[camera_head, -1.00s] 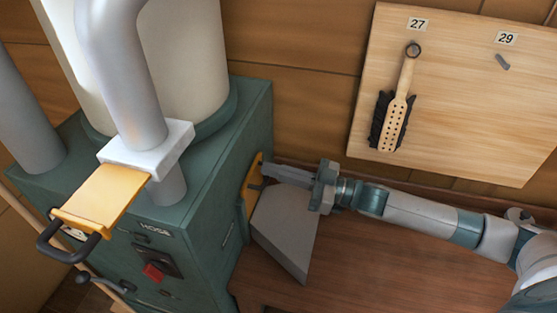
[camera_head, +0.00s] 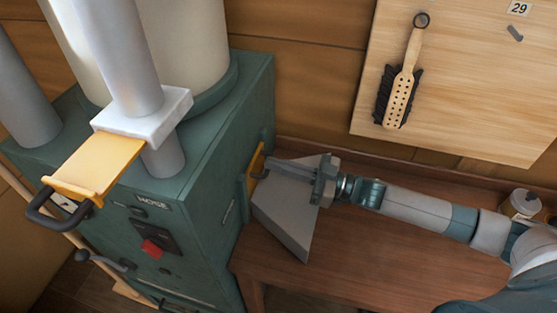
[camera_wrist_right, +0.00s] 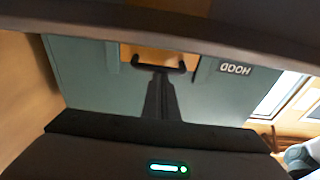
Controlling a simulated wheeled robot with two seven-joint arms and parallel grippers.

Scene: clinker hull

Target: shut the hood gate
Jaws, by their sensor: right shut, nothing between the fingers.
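In the right wrist view, a yellow-tan gate surface (camera_wrist_right: 150,55) with a dark U-shaped handle (camera_wrist_right: 160,68) sits beside an upside-down HOOD label (camera_wrist_right: 235,69). My right gripper (camera_head: 272,164) is shut with nothing between its fingers. Its tips are at the gate; in the wrist view the fingers (camera_wrist_right: 160,85) reach the handle's middle. Whether they touch it I cannot tell. My left gripper is not in view.
A second yellow gate (camera_head: 98,165), with a black handle (camera_head: 58,208), sticks out of a white block on the pipe above the HOSE label. A brush (camera_head: 403,85) hangs on a wooden board (camera_head: 470,90). A brown bench (camera_head: 370,245) lies below my right arm.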

